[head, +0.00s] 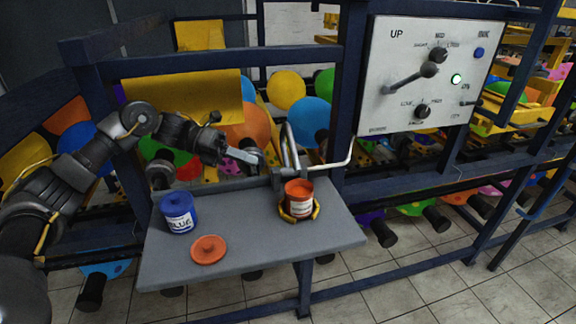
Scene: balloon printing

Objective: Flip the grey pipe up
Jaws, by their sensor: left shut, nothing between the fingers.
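The grey pipe (291,148) stands up at the back edge of the shelf, above the red paint can, in the head view. Its upper end is bent, and its lower end meets a dark fitting. My left gripper (260,158) is shut and empty, just left of the pipe. I cannot tell whether its fingertips touch the pipe. My right gripper is not in view.
An open red can (299,199) sits in a yellow holder on the grey shelf (240,257). A blue can (178,213) and a red lid (208,249) are at the shelf's left. A control panel (390,60) stands at the right; dark blue frame bars surround the shelf.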

